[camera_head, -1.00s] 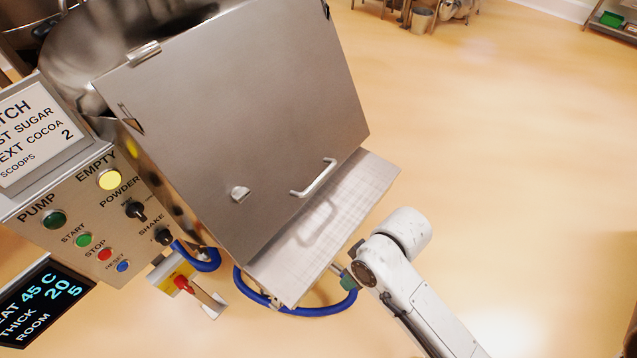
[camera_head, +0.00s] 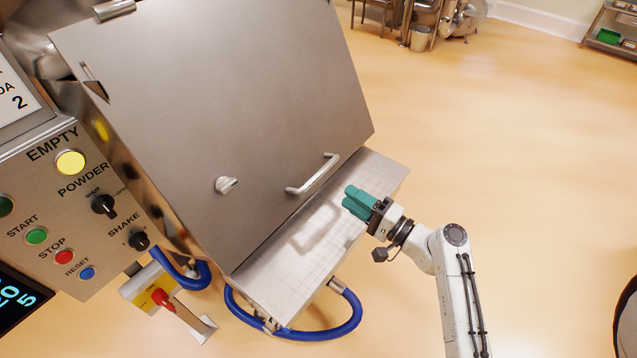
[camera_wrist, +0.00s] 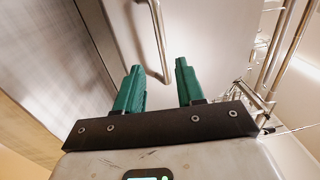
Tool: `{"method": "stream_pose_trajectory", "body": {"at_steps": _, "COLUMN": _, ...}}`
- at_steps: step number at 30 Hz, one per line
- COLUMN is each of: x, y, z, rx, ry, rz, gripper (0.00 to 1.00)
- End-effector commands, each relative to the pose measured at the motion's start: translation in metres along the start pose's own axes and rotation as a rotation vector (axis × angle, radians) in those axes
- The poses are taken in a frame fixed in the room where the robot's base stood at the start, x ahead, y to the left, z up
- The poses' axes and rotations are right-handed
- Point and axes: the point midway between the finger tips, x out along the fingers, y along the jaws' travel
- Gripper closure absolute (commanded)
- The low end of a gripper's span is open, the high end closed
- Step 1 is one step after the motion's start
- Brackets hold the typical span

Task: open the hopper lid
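The hopper lid (camera_head: 215,110) is a large flat steel panel, lying closed and sloped on the hopper. Its bar handle (camera_head: 313,174) is near the lower right edge, and a small latch knob (camera_head: 226,185) is to the left of it. My gripper (camera_head: 352,200) has green fingers and is just below and right of the handle, over the front shelf, apart from the handle. In the wrist view the two fingers (camera_wrist: 158,82) are spread with nothing between them, and the handle (camera_wrist: 157,40) shows ahead, between their tips and beyond them.
A steel shelf (camera_head: 285,250) juts out below the lid. A control panel (camera_head: 85,205) with buttons and knobs is on the left. Blue hoses (camera_head: 310,334) loop below the shelf, beside a red switch (camera_head: 162,298).

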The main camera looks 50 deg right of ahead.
Motion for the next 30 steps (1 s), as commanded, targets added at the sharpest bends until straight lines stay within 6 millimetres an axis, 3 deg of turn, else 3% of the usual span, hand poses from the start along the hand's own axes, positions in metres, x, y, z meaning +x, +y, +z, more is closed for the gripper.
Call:
{"method": "stream_pose_trajectory", "body": {"at_steps": 5, "x": 0.011, "y": -0.004, "z": -0.003, "rx": 0.008, "ry": 0.009, "rz": -0.013, "gripper": 0.62}}
{"method": "stream_pose_trajectory", "body": {"at_steps": 21, "x": 0.097, "y": -0.004, "z": -0.003, "rx": 0.007, "ry": 0.006, "rz": -0.011, "gripper": 0.62}}
{"method": "stream_pose_trajectory", "body": {"at_steps": 30, "x": 0.108, "y": -0.003, "z": -0.002, "rx": 0.006, "ry": 0.006, "rz": -0.009, "gripper": 0.62}}
